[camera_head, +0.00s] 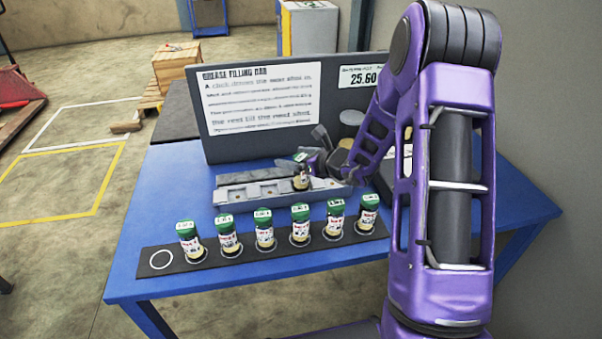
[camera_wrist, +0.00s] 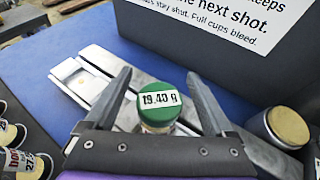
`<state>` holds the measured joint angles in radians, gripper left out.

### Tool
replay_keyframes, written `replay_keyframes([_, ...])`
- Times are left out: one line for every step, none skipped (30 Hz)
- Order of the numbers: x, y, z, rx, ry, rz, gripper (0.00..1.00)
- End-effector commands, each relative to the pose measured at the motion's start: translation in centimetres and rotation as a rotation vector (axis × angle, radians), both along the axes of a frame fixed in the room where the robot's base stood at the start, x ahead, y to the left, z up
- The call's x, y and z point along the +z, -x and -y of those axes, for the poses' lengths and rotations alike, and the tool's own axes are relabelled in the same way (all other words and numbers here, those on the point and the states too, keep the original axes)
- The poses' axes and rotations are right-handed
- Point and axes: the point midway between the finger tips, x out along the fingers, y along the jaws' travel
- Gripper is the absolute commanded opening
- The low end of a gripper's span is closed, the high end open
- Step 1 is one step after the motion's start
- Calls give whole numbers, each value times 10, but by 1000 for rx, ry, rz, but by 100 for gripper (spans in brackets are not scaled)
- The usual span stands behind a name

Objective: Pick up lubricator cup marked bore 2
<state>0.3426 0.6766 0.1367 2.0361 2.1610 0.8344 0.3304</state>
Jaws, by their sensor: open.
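Several lubricator cups with green lids and white labels stand upright in a row, such as the leftmost cup (camera_head: 188,238); I cannot read their bore numbers here. Another green-lidded cup (camera_head: 301,181) stands at the grey fixture (camera_head: 238,192) behind the row. In the wrist view this cup (camera_wrist: 158,104) shows a lid tag reading 19.40 g; its bore marking is hidden. My gripper (camera_head: 310,164) is open at this cup. In the wrist view, my gripper's fingers (camera_wrist: 158,74) lie on either side of the lid, with visible gaps.
The cup row stands on a dark strip (camera_head: 209,255) with white rings; the leftmost ring (camera_head: 161,260) is empty. A grease filling sign (camera_head: 262,102) stands behind the fixture, beside a display (camera_head: 363,78) reading 25.60. A tan-topped cylinder (camera_wrist: 286,127) is right of my gripper.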

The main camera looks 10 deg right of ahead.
Motion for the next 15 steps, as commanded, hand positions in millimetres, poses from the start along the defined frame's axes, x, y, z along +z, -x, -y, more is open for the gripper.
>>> replay_keyframes([-1,-1,-1,1,0,0,88])
replay_keyframes([-1,-2,-2,1,0,0,88])
replay_keyframes([-1,-2,-2,1,0,0,88])
replay_keyframes([-1,-2,-2,1,0,0,88])
replay_keyframes([-1,-2,-2,0,0,0,88])
replay_keyframes([-1,-2,-1,0,0,0,88])
replay_keyframes([-1,-2,-1,0,0,0,88])
replay_keyframes([-1,-2,-1,0,0,0,85])
replay_keyframes([-1,-2,-1,0,0,0,78])
replay_keyframes([-1,-2,-1,0,0,0,72])
replay_keyframes([-1,-2,-1,0,0,0,67])
replay_keyframes([-1,-2,-1,0,0,0,60])
replay_keyframes([-1,-2,-1,0,0,0,54])
replay_keyframes([-1,-2,-1,0,0,0,49])
replay_keyframes([-1,-2,-1,0,0,0,42])
